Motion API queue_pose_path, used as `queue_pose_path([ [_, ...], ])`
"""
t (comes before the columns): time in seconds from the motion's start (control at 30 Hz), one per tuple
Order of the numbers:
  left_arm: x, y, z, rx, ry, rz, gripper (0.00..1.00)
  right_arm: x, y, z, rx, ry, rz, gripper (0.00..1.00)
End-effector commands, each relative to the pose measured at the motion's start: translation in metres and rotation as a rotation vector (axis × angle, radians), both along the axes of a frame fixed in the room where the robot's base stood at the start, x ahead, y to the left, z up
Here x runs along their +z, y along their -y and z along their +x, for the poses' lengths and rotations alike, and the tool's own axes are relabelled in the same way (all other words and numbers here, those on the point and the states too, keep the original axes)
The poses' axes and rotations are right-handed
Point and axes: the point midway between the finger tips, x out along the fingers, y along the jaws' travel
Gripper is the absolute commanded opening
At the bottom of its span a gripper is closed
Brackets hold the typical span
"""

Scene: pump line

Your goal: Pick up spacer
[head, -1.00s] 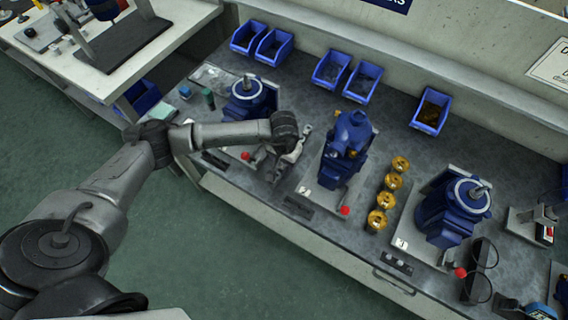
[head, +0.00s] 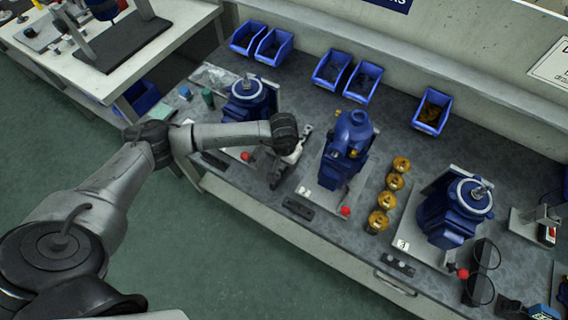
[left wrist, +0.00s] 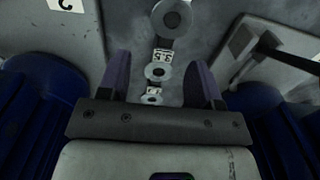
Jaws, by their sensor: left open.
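My left gripper (head: 279,172) is over the bench between the left blue pump (head: 249,100) and the middle blue pump (head: 347,150). In the left wrist view its two fingers (left wrist: 162,62) are apart, with nothing held between them. Several round grey spacers with centre holes lie in a row beneath: a large one (left wrist: 172,16) beyond the fingertips, a smaller one (left wrist: 158,72) between the fingers, and a smallest one (left wrist: 151,98) nearer the palm. Small white number labels (left wrist: 162,55) lie beside them. In the head view the gripper hides the spacers. My right gripper is not in view.
Blue pumps flank the gripper closely in the wrist view. Several brass parts (head: 388,200) stand in a row right of the middle pump, before the right pump (head: 455,208). Blue bins (head: 332,73) line the back. A T-handled tool (left wrist: 275,48) shows at right.

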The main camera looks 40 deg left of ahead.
Motion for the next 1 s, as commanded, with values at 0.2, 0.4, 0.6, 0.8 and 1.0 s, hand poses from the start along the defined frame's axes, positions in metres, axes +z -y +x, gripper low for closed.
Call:
queue_pose_path([
  [0.2, -0.0006, -0.0001, 0.0000, 0.000, 0.000, 0.000, 0.59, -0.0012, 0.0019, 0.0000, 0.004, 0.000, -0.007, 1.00],
  [0.4, -0.0004, -0.0002, 0.0001, 0.001, 0.000, 0.000, 0.54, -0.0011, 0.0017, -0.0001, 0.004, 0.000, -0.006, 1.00],
  [0.6, -0.0004, -0.0002, 0.0002, 0.001, 0.000, 0.000, 0.35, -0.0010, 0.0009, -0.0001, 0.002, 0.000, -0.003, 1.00],
  [0.8, -0.0004, -0.0002, 0.0002, 0.001, 0.000, 0.000, 0.16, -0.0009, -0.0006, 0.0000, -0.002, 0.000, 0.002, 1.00],
  [1.0, -0.0004, -0.0003, 0.0001, 0.001, 0.000, 0.000, 0.08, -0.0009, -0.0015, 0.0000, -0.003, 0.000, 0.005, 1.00],
])
